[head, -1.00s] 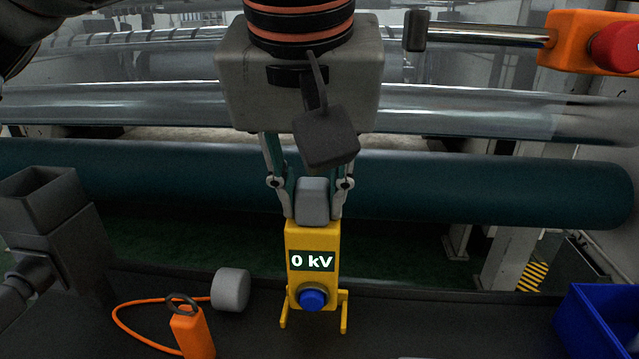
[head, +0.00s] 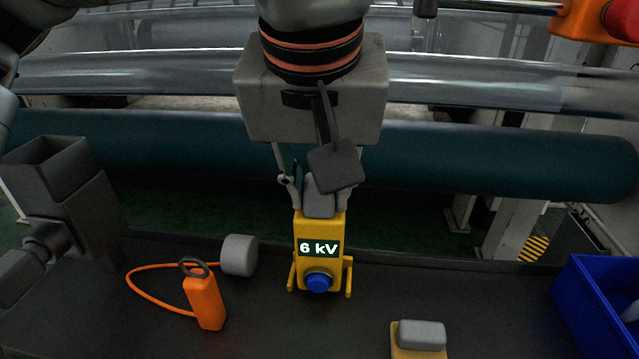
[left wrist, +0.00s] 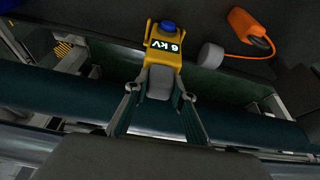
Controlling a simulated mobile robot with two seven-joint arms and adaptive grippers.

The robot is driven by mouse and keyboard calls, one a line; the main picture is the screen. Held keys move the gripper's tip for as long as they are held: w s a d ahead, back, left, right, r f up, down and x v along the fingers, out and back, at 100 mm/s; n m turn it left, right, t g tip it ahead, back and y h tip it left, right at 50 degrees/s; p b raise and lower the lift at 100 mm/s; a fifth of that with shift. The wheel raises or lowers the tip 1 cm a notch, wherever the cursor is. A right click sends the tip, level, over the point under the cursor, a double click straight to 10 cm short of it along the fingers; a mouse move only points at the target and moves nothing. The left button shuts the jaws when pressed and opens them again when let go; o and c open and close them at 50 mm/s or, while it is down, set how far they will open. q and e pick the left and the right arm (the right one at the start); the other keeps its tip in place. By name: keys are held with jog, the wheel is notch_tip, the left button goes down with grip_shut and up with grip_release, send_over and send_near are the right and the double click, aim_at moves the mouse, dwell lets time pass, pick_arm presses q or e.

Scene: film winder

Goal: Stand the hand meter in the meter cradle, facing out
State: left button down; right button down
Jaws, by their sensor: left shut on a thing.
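The hand meter (head: 320,228) is a yellow upright box with a lit "6 kV" display, a blue button low on its front and a grey upper part. It also shows in the left wrist view (left wrist: 163,61). Its display faces the head camera. Yellow prongs, which look like the meter cradle (head: 348,282), stand on both sides of its lower end. The meter stands between them; I cannot tell whether it rests fully on the base. My left gripper (head: 319,198) is above, shut on the meter's grey upper part. My right gripper is not in view.
On the dark shelf, an orange device (head: 206,300) with a looped cord and a grey cylinder (head: 240,255) lie left. A yellow block with a grey top (head: 420,337) is at front right. A blue bin (head: 590,310) stands right. Large rollers (head: 500,165) run behind.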

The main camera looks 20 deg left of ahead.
pick_arm(q)
jog(key=shift+f, duration=0.5)
jog(key=c, duration=1.6)
grip_release()
jog(key=shift+f, duration=0.1)
jog(key=v, duration=1.2)
jog(key=shift+d, duration=0.1)
